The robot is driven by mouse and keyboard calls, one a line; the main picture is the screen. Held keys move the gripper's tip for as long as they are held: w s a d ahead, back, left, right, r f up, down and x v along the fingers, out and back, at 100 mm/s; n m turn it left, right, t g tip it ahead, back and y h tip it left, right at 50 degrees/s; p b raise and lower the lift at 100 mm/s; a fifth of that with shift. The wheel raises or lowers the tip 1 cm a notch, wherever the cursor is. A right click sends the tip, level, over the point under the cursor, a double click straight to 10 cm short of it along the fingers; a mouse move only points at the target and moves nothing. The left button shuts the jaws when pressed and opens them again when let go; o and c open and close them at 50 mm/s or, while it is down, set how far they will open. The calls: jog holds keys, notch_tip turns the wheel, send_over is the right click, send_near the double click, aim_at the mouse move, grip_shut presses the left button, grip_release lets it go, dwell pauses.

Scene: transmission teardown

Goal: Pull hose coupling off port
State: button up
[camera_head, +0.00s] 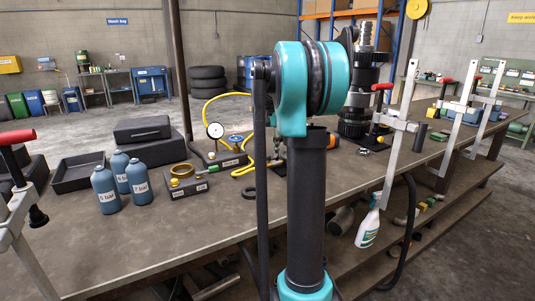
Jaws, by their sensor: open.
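A pressure gauge (215,130) stands on a dark block (232,161) on the workbench, with a blue-handled valve (236,138) beside it. A yellow hose (241,96) loops up from this block and runs down to the bench near my arm. In front is a labelled block (190,188) with a brass ring (181,170) on top and a small green and brass fitting (207,170) at its right side. I cannot tell which fitting is the hose coupling or whether it is seated on a port. My teal and black arm crosses the middle of the view; my gripper does not show.
Three blue bottles (107,190) and a black tray (78,172) stand left of the blocks. A dark gear stack (360,95) stands right of my arm. Clamps (402,130) with red handles grip the bench edge (235,238). A spray bottle (367,226) stands on the lower shelf.

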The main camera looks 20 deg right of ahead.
jog(key=shift+f, duration=0.65)
grip_shut()
